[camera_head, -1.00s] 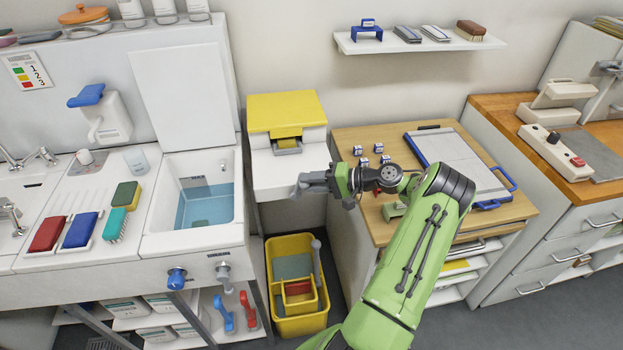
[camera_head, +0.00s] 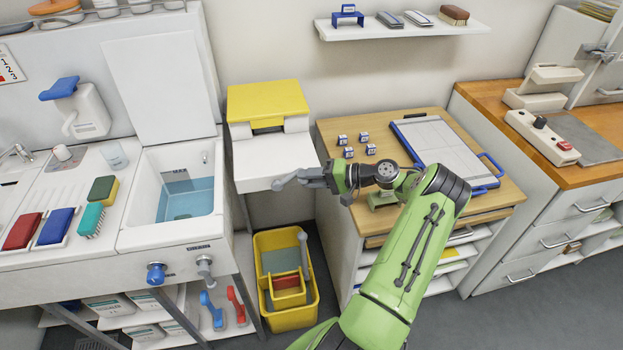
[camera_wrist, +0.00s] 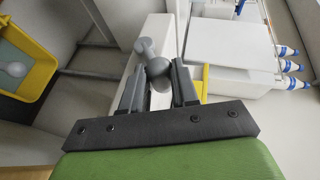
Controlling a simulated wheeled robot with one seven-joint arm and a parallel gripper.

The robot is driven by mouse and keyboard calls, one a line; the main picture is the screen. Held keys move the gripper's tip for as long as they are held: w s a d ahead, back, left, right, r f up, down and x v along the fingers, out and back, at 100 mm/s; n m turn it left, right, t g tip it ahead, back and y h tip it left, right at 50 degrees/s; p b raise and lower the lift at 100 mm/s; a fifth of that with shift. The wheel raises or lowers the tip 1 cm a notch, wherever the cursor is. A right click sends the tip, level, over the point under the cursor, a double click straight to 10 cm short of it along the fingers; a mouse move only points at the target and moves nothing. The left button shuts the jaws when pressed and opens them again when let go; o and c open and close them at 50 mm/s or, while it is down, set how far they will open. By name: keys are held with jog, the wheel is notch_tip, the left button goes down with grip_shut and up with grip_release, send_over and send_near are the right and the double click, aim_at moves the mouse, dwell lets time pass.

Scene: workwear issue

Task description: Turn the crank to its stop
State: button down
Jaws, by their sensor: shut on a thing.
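The crank (camera_wrist: 147,47) is a grey arm with rounded ends. In the wrist view its knob sits between my two dark fingers, which are shut on it. In the head view my gripper (camera_head: 300,179) is at the front edge of the white machine (camera_head: 265,162) with a yellow top (camera_head: 267,100). There the crank (camera_head: 281,184) is small and partly merges with the grey fingers. How far the crank has turned, and its stop, cannot be told from these views.
A yellow crate (camera_head: 312,310) stands on the floor below the machine. A sink (camera_head: 148,222) is to the left. A shelf (camera_head: 385,31) hangs above.

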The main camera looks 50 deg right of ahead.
jog(key=shift+s+a+f+g, duration=0.1)
jog(key=shift+s+f+g, duration=0.05)
jog(key=shift+f, duration=0.4)
jog(key=shift+s+a+f+g, duration=0.1)
jog(key=shift+f+g, duration=0.05)
jog(key=shift+f, duration=0.35)
jog(key=c, duration=1.3)
grip_release()
jog(key=o, duration=0.5)
jog(key=shift+w, duration=0.15)
jog(key=shift+c, duration=0.2)
jog(key=shift+d, duration=0.1)
jog(key=shift+r, duration=0.15)
jog(key=p+v, duration=0.1)
jog(key=v, duration=1.4)
jog(key=shift+s+p, duration=0.3)
jog(key=shift+s, duration=0.05)
jog(key=shift+w+r, duration=0.1)
jog(key=shift+r, duration=0.05)
